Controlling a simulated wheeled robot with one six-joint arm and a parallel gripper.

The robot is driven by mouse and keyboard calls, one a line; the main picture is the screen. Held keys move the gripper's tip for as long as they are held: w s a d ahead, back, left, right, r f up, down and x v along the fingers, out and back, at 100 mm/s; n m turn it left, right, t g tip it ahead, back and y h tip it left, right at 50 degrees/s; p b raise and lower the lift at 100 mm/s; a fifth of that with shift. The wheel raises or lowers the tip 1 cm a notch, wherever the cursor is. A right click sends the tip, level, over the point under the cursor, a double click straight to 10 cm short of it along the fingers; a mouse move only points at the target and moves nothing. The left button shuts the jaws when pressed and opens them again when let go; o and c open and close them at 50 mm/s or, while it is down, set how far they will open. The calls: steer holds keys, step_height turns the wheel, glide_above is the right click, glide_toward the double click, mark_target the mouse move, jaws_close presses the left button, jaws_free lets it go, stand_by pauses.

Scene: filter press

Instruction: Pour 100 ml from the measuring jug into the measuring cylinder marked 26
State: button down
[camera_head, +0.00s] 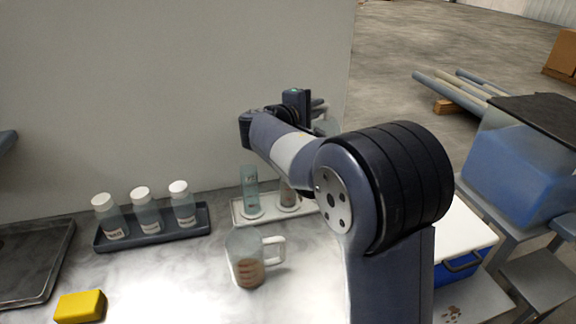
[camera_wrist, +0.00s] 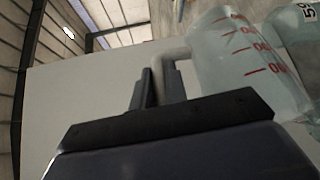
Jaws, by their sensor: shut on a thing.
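My gripper (camera_wrist: 160,82) is shut on the pale handle of a clear measuring jug (camera_wrist: 240,60) with red graduation marks. In the head view my gripper (camera_head: 308,104) is raised above the white tray, and the held jug (camera_head: 326,126) is mostly hidden behind my arm. I cannot tell its tilt or liquid level. Two measuring cylinders, one on the left (camera_head: 250,188) and one on the right (camera_head: 288,194), stand upright in the tray; their marks are unreadable there. A clear labelled vessel (camera_wrist: 298,40) shows beside the jug in the wrist view, its number turned and cut off.
Another jug (camera_head: 240,247) with brownish contents or marks stands on the bench in front of the white tray (camera_head: 308,208). Several white-capped bottles (camera_head: 146,212) stand in a dark tray (camera_head: 150,236) at left. A yellow block (camera_head: 80,306) lies front left. A wall (camera_head: 180,90) rises behind.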

mark_target(333, 120)
steer(key=p, duration=0.2)
steer(key=d+r+p, duration=0.1)
steer(key=shift+w+r+g+y+p, duration=0.2)
steer(key=shift+r+g+y+p, duration=0.05)
steer(key=shift+g+y+p, duration=0.1)
steer(key=d+p, duration=0.1)
steer(key=p, duration=0.2)
steer(key=w+d+g+y+p, duration=0.1)
steer(key=p, duration=0.2)
steer(key=shift+w+d+r+m+p, duration=0.1)
steer(key=shift+d+r+m+p, duration=0.05)
steer(key=shift+d+m+p, duration=0.25)
steer(key=shift+w+d+r+g+y+p, duration=0.2)
steer(key=shift+g+y+p, duration=0.15)
steer(key=shift+p, duration=0.35)
steer(key=shift+f, duration=0.35)
steer(key=shift+w+d+r+y+p, duration=0.1)
steer(key=shift+d+r+y+p, duration=0.4)
steer(key=shift+p, duration=0.75)
steer(key=shift+w+f+m+g+p, duration=0.1)
steer(key=shift+f+m+g+p, duration=0.15)
steer(key=shift+g+p, duration=0.2)
steer(key=shift+d+r+y+p, duration=0.1)
steer(key=shift+r+y+p, duration=0.15)
steer(key=shift+p, duration=0.35)
